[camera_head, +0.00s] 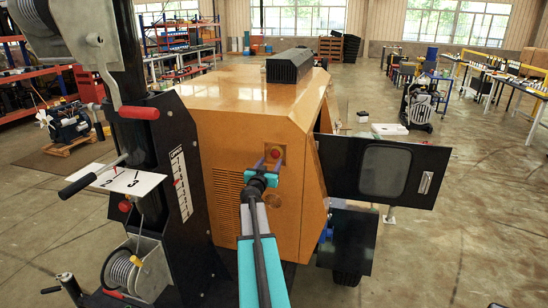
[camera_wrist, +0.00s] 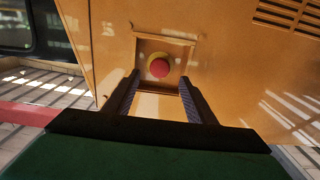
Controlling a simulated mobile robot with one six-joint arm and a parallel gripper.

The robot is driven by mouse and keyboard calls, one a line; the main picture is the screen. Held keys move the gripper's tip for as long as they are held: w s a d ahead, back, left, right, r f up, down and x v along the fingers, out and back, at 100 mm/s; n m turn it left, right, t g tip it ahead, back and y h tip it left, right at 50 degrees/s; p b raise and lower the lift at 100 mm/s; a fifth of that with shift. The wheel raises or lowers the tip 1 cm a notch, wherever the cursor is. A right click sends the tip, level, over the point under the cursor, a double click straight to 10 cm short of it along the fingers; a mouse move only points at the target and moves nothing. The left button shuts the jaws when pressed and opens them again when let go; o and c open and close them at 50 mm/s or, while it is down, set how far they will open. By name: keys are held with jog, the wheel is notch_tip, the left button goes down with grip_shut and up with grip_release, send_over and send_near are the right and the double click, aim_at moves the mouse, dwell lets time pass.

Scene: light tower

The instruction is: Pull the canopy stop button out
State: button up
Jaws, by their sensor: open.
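The canopy stop button (camera_wrist: 159,67) is a round red knob on a yellow ring, set in a square recess of the orange canopy (camera_wrist: 105,40). In the head view the red button (camera_head: 275,154) shows just past my gripper (camera_head: 268,168). In the wrist view my gripper (camera_wrist: 160,90) is open, its two dark fingers reaching toward the recess, one on each side below the button. The button is not between the pads in that view, and I see no contact. I cannot tell the remaining distance to the panel.
An open black door (camera_head: 384,172) juts out at the right. Open concrete floor lies further right.

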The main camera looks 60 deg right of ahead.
aim_at(275, 155)
jog(key=shift+p+x, duration=0.45)
jog(key=shift+x, duration=2.9)
jog(key=shift+s, duration=0.1)
grip_shut()
